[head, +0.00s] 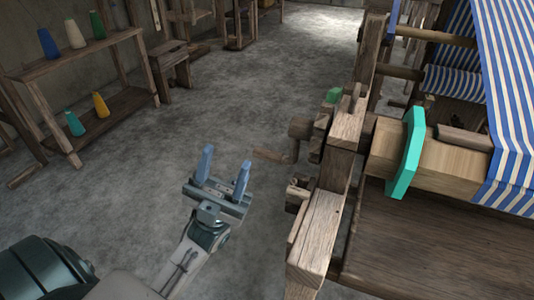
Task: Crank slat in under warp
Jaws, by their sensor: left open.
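My left gripper (226,162) is open and empty, its two blue fingers pointing up over the floor, left of the loom. A wooden crank (273,156) sticks out from the left side of the loom's frame, a short gap to the right of the gripper. The gripper does not touch it. The thick wooden beam (438,165) at the right carries a turquoise disc. A brown wooden slat (465,138) lies along the top of the beam, its right end running to the striped warp (505,110). The slat's far end is hidden. My right gripper is not in view.
The loom's wooden post (322,225) stands between the gripper and the beam. A shelf (100,115) with several coloured cones stands at the back left, beside a small stool (170,65). The grey floor between shelf and loom is clear.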

